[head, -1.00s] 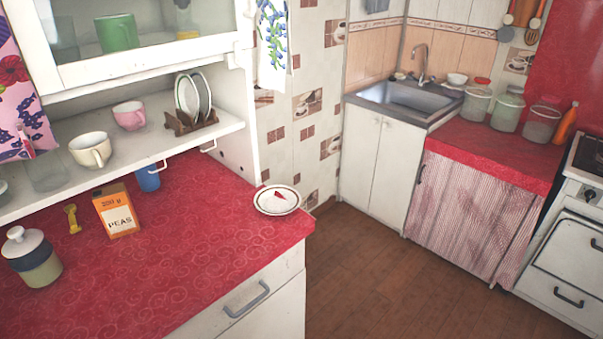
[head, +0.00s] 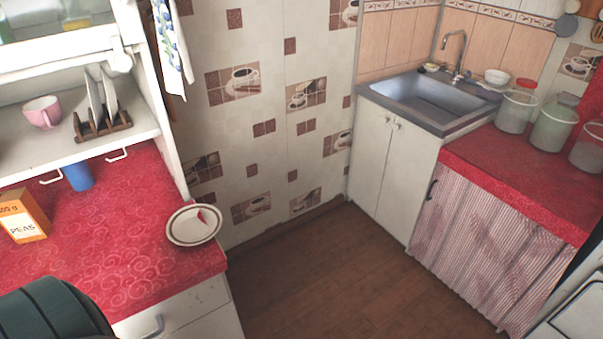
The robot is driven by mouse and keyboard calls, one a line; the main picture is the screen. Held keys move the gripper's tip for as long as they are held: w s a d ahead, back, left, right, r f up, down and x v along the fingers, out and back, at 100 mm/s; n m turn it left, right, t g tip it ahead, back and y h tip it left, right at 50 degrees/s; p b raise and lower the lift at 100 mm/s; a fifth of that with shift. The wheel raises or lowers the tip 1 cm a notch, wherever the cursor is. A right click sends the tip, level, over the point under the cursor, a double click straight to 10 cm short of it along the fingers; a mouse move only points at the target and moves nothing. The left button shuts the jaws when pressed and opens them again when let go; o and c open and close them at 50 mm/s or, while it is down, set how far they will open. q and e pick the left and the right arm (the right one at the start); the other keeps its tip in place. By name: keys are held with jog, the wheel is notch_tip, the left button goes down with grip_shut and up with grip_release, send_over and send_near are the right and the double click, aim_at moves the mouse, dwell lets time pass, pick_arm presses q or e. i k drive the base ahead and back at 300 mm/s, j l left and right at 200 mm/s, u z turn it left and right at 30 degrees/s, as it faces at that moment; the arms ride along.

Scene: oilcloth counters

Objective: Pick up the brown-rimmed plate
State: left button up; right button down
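The brown-rimmed plate (head: 187,231) is white with a thin dark rim. A dark rounded part at the bottom left looks like my own arm. No gripper fingers show in the head view.
An orange peas box (head: 22,216) and a blue cup (head: 77,176) stand on the counter left of the plate. A shelf above holds a pink cup (head: 42,112) and a plate rack (head: 103,126). Brown floor (head: 320,275) is open between this counter and the sink cabinet (head: 392,165).

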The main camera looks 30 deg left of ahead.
aim_at(183, 228)
jog(key=i+l+z, duration=0.25)
jog(key=i+z, duration=0.25)
jog(key=i, duration=0.2)
jog(key=i+l+u, duration=0.1)
jog(key=i+u, duration=0.6)
jog(key=u, duration=0.25)
jog(key=i+u, duration=0.2)
jog(key=u, duration=0.25)
jog(key=i+l+u, duration=0.15)
jog(key=u, duration=0.3)
jog(key=i+u, duration=0.1)
jog(key=u, duration=0.3)
jog(key=i+l+u, duration=0.1)
jog(key=u, duration=0.3)
jog(key=i+l+u, duration=0.1)
jog(key=u, duration=0.25)
jog(key=l+u, duration=0.2)
jog(key=u, duration=0.2)
jog(key=i+l+u, duration=0.2)
jog(key=u, duration=0.2)
jog(key=i+l+u, duration=0.1)
jog(key=l+u, duration=1.15)
jog(key=i+l, duration=0.05)
jog(key=l, duration=0.05)
